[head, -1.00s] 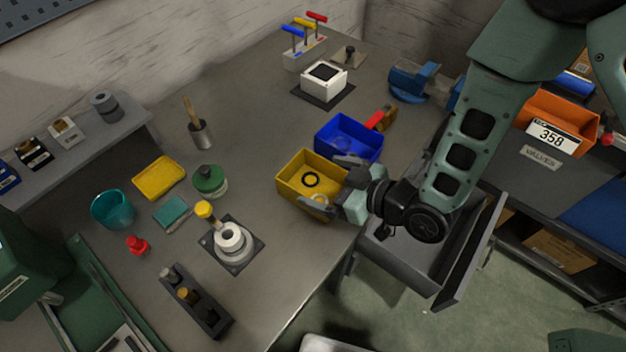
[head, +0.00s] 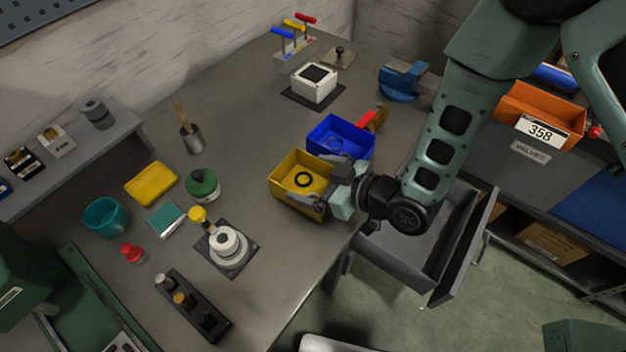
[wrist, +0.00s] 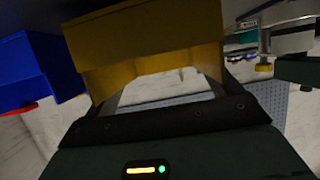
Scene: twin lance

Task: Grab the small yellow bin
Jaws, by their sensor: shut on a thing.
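My gripper (head: 328,190) is at the bin's right side, shut on the bin. In the wrist view the yellow bin (wrist: 145,45) fills the space in front of the jaws. The head view does not clearly show whether the bin's base touches the bench.
A blue bin (head: 341,138) stands right behind the yellow one. An open grey drawer (head: 425,265) juts out below my arm. A white ring stand (head: 228,243) and green-lidded jar (head: 203,185) are to the left. The bench front between them is bare.

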